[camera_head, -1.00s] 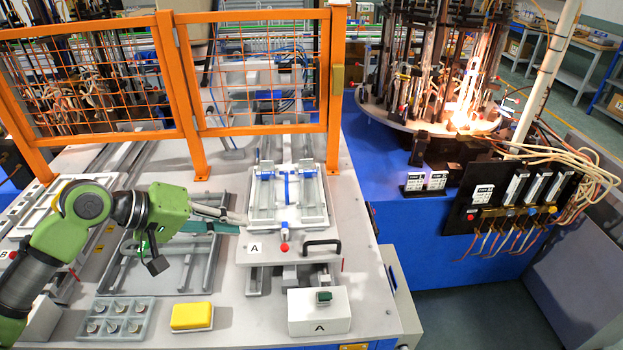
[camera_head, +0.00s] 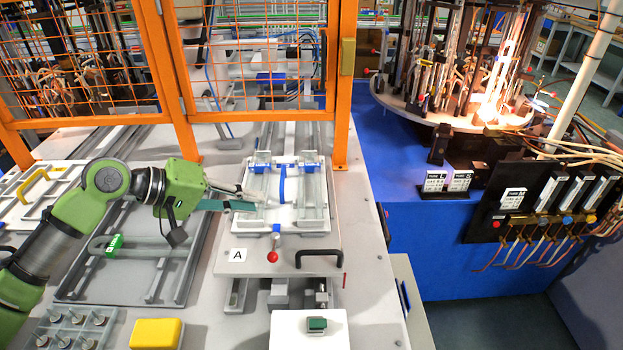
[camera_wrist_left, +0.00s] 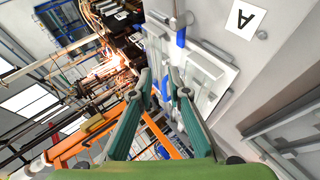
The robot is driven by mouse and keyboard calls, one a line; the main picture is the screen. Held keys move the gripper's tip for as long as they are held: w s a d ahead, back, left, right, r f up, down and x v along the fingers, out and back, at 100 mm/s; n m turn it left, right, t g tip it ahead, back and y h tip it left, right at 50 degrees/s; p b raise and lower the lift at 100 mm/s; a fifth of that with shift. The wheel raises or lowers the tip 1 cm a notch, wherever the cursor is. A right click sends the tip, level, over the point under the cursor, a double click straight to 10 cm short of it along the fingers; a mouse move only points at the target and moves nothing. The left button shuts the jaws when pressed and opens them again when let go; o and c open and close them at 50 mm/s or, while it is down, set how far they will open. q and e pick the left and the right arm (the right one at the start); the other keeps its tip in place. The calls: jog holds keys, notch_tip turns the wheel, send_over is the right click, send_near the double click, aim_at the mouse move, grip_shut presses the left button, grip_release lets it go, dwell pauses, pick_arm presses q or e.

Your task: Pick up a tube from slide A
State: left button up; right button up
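Slide A is a white plate (camera_head: 285,220) on a grey carriage, with a blue strip (camera_head: 282,184) down its middle and blue-topped clamps. An "A" label (camera_head: 238,255) sits at its lower left. Clear or grey bars run along both sides of the plate; I cannot tell if one is a tube. My left gripper (camera_head: 258,201) reaches in from the left, with its fingertips over the plate's left edge. My right gripper is out of view.
An orange mesh fence (camera_head: 258,117) stands behind the slide. A red knob (camera_head: 272,257) and black handle (camera_head: 319,259) are at the slide's front. A white box with a green button (camera_head: 317,324) stands nearer. A burner carousel (camera_head: 430,112) glows at the right.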

pick_arm(q)
jog(key=p, duration=0.2)
send_near(298, 207)
jog(key=shift+d+f, duration=0.55)
jog(key=shift+d, duration=0.4)
jog(key=shift+w+d+f, duration=0.3)
jog(key=shift+w+d, duration=0.05)
jog(key=shift+d, duration=0.1)
jog(key=p+x, duration=0.1)
jog(key=x, duration=0.1)
jog(key=p+x, duration=0.1)
jog(key=x, duration=0.1)
jog(key=shift+w, duration=0.3)
jog(key=shift+d+f, duration=0.15)
grip_shut()
